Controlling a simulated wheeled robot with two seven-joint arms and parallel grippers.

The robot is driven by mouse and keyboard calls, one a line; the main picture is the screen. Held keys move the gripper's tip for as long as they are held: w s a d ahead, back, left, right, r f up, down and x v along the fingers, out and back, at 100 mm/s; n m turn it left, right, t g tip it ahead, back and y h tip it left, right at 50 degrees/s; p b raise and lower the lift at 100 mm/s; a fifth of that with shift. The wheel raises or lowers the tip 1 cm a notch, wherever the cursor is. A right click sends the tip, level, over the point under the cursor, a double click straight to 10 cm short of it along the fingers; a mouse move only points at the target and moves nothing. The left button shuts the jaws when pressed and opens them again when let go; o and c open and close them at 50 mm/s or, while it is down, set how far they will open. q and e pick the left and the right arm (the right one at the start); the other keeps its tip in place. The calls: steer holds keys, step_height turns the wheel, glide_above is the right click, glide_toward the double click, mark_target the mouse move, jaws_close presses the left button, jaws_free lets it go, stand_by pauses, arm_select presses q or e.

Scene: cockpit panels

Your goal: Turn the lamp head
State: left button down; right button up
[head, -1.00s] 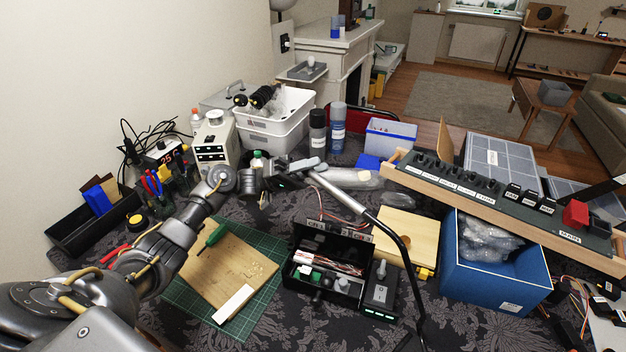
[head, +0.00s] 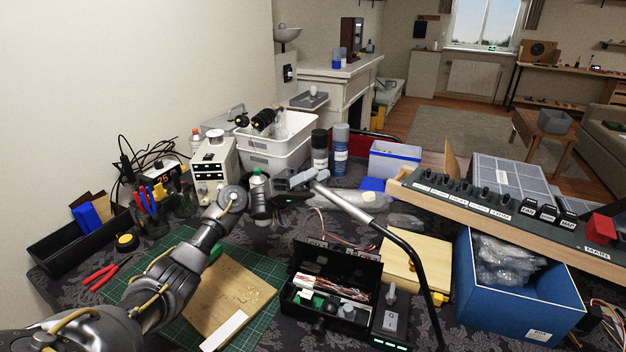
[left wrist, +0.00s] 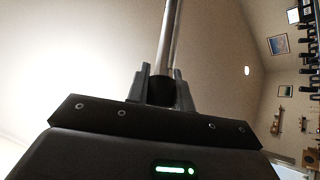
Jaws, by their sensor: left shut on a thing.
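The lamp head is a slim silver tube (head: 346,205) on a bent black stem (head: 418,270), slanting up to the left above the table. My left gripper (head: 311,180) is at the tube's upper left end, shut on it. In the left wrist view, the two fingers (left wrist: 161,88) stand on either side of a dark end piece, and the silver tube (left wrist: 168,40) runs up from between them. The exact contact is partly hidden in the head view. My right gripper is not in view.
Below the lamp stand an open black box (head: 331,283) with wires and a switch box (head: 391,318). Spray cans (head: 341,150) and white bins (head: 277,143) stand behind the gripper. A long switch panel (head: 500,208) and a blue box (head: 520,300) fill the right.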

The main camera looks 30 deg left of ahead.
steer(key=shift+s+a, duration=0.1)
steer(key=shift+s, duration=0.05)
arm_select(q)
steer(key=c, duration=1.2)
jaws_free()
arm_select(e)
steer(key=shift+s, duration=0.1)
arm_select(q)
steer(key=shift+f, duration=0.1)
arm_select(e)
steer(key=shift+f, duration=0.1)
arm_select(q)
steer(key=b+v, duration=0.2)
steer(key=v, duration=0.1)
steer(key=shift+a+f, duration=0.1)
steer(key=shift+f, duration=0.15)
steer(key=b+v, duration=0.3)
steer(key=v, duration=0.4)
steer(key=shift+a+b, duration=0.2)
steer(key=shift+b, duration=0.2)
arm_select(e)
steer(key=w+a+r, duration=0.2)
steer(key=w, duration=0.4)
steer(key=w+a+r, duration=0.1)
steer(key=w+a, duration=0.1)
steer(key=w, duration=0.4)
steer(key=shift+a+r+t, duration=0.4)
